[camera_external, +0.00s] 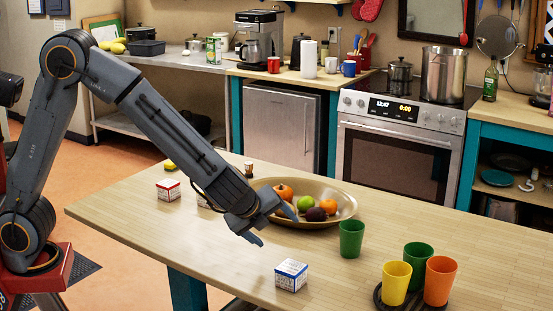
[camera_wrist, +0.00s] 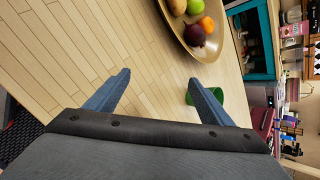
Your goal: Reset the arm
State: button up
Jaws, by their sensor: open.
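My gripper (camera_external: 274,225) is open and empty, held above the wooden table in front of the fruit bowl. In the wrist view my gripper (camera_wrist: 155,83) shows two blue fingers spread wide, with bare table between them. My grey arm reaches from the left, bent at the elbow and sloping down to the right.
The wooden table (camera_external: 400,245) holds a fruit bowl (camera_external: 342,216), a green cup (camera_external: 351,239), a blue-and-white box (camera_external: 291,275) and a red-and-white box (camera_external: 168,190). Yellow (camera_external: 396,282) and orange (camera_external: 439,280) cups stand at the front right. An oven (camera_external: 397,155) is behind.

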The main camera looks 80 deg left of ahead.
jog(key=s+f+n+g, duration=0.1)
jog(key=s+n, duration=0.1)
jog(key=s, duration=0.2)
jog(key=s+f+n+g+h, duration=0.1)
jog(key=s+n, duration=0.1)
jog(key=s, duration=0.2)
jog(key=s+f+n+g+h, duration=0.1)
jog(key=s+n, duration=0.1)
jog(key=s, duration=0.2)
jog(key=shift+s+a+n+p, duration=0.15)
jog(key=shift+a+n+p, duration=0.15)
jog(key=shift+a+p, duration=0.05)
jog(key=s+d+f+n+g+h+b, duration=0.1)
jog(key=s+d+f+n+h, duration=0.1)
jog(key=s, duration=0.6)
jog(key=s+d+f+n+g+h+b, duration=0.2)
jog(key=s+f+n, duration=0.3)
jog(key=s+n, duration=0.2)
jog(key=shift+s+n, duration=0.3)
jog(key=shift+s, duration=0.25)
